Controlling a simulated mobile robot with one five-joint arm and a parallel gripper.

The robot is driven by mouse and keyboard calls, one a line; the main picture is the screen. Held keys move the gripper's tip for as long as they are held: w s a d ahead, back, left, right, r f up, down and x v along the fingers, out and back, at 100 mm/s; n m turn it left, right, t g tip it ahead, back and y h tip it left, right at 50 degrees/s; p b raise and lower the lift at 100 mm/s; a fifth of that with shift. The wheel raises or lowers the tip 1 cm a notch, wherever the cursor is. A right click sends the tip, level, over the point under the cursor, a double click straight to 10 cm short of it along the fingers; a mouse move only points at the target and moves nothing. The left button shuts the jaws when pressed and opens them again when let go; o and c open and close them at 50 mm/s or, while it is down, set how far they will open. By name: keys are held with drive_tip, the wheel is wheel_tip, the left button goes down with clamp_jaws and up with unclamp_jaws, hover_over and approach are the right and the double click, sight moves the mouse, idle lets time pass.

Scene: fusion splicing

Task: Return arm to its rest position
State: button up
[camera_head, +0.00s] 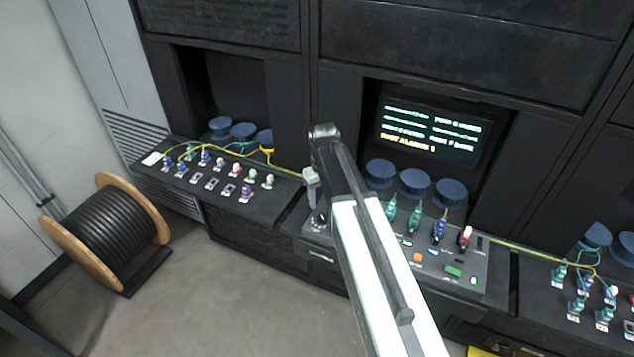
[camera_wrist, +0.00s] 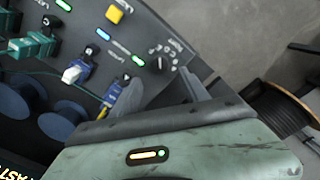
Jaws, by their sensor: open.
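My arm rises from the bottom of the head view, bends at its elbow and hangs down over the left end of the middle console (camera_head: 470,285). My gripper (camera_wrist: 163,92) is open in the wrist view, its two grey fingers apart above the panel edge, with nothing visible between them. In the head view my pale wrist part shows beside the arm, and the fingertips are hard to make out. A yellow lead passes beside or behind the left finger; I cannot tell whether they touch.
Teal, blue and red connectors (camera_head: 439,230) stand on the middle console, with blue spools (camera_head: 414,183) and a lit screen (camera_head: 430,130) behind. Left console (camera_head: 270,208) holds several connectors and yellow fibre. A cable drum (camera_head: 107,232) stands on the floor at left. Floor in front is clear.

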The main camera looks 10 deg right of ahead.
drive_tip(key=s+f+b, duration=0.2)
drive_tip(key=s+f, duration=0.1)
drive_tip(key=s+f+b, duration=0.2)
drive_tip(key=s+b, duration=0.1)
drive_tip(key=shift+s+d+f, duration=0.2)
drive_tip(key=shift+f, duration=0.2)
drive_tip(key=s+f+m+b, duration=0.1)
drive_tip(key=s+m, duration=0.2)
drive_tip(key=s, duration=0.5)
drive_tip(key=shift+s, duration=0.25)
